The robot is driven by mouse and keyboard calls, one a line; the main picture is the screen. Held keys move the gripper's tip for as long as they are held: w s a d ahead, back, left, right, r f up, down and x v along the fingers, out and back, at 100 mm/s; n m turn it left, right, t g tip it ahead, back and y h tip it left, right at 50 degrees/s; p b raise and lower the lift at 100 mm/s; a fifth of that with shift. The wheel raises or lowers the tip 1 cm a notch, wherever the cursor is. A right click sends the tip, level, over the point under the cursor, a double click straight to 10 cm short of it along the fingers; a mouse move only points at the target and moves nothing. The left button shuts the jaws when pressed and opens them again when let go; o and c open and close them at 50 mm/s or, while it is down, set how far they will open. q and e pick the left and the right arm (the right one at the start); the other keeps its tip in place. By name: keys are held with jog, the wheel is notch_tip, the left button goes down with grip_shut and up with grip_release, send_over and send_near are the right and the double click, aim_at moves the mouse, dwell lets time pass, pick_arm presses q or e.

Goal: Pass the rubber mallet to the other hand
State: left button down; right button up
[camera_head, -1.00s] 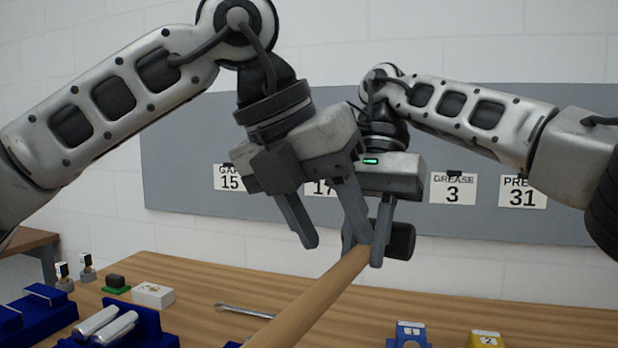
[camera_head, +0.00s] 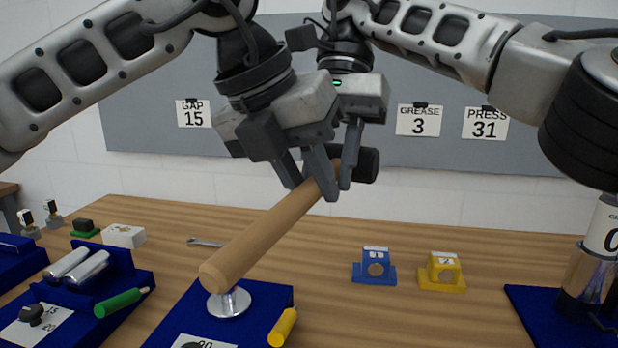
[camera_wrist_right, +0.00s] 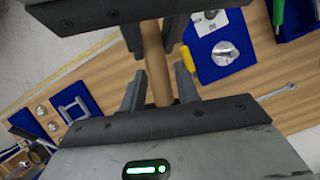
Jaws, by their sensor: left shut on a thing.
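The rubber mallet has a tan wooden handle (camera_head: 262,235) and a dark head (camera_head: 366,165). In the head view the handle slants from the head down towards the lower left, above the table. My left gripper (camera_head: 308,180) is shut on the handle near the head. My right gripper (camera_head: 343,170) is just behind it, by the head, with one finger partly hidden. In the right wrist view the handle (camera_wrist_right: 154,50) runs between the right gripper's fingers (camera_wrist_right: 160,90), which stand apart with narrow gaps beside it. The mallet head is hidden there.
On the wooden table (camera_head: 480,270) are a blue block (camera_head: 374,278), a yellow block (camera_head: 442,284) and a wrench (camera_head: 207,242). Blue trays (camera_head: 130,290) stand at left. A blue mat (camera_head: 180,315) with a silver disc lies below the handle. A grey board (camera_head: 450,155) stands behind.

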jog(key=shift+o, duration=1)
